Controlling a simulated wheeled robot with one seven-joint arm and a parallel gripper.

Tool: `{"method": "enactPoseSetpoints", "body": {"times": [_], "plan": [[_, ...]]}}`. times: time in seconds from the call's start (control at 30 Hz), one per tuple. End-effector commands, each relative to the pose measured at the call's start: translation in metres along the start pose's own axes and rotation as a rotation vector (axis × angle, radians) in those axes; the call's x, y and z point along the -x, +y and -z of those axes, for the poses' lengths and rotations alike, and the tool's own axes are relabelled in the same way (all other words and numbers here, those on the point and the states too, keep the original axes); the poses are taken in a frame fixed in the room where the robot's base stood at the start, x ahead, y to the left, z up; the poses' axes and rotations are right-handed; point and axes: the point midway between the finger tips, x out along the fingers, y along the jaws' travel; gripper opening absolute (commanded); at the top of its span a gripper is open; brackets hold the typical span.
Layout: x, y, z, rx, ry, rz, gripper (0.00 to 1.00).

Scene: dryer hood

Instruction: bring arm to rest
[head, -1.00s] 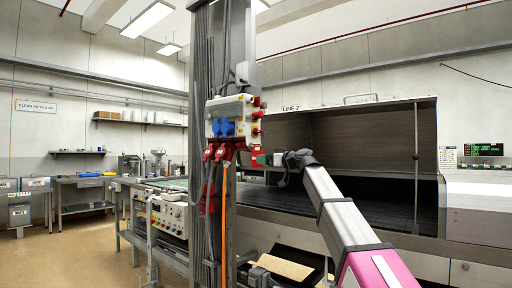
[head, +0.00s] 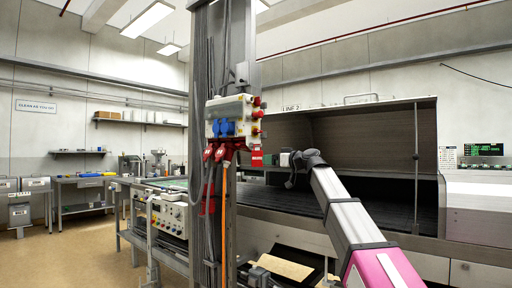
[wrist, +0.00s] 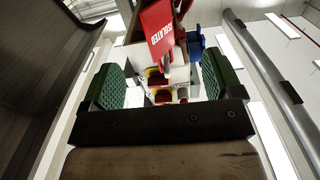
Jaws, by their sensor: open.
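My gripper (head: 285,159) shows in the head view at the end of my arm, which reaches in from the lower right. It is in front of the dark hood opening, just right of the column's switch box in the picture. In the wrist view my gripper (wrist: 165,82) has two green ribbed finger pads set wide apart, with nothing held between them. Behind the gap are a red tag with white lettering (wrist: 160,28) and the switch box, apart from the pads as far as I can tell.
The grey column (head: 203,90) carries the switch box (head: 232,112), a red tag (head: 257,159), plugs and hanging cables. The dryer hood (head: 375,130) stands open over a dark belt (head: 385,213). Open floor (head: 80,258) lies at lower left.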

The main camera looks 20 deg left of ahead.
Motion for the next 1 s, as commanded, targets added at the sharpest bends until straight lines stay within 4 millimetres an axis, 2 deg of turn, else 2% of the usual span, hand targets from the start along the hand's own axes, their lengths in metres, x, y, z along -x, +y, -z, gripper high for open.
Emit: {"method": "enactPoseSetpoints", "body": {"times": [0.33, 0.47, 0.57, 0.67, 0.8, 1.0], "plan": [[0.000, 0.000, -0.001, -0.001, -0.001, 0.000, 0.85], [0.005, 0.006, -0.023, -0.020, -0.033, -0.014, 0.85], [0.015, 0.017, -0.066, -0.058, -0.098, -0.040, 0.85], [0.031, 0.032, -0.125, -0.113, -0.187, -0.082, 0.85], [0.060, 0.048, -0.208, -0.198, -0.319, -0.146, 0.85], [0.111, 0.061, -0.320, -0.324, -0.502, -0.246, 0.85]]}}
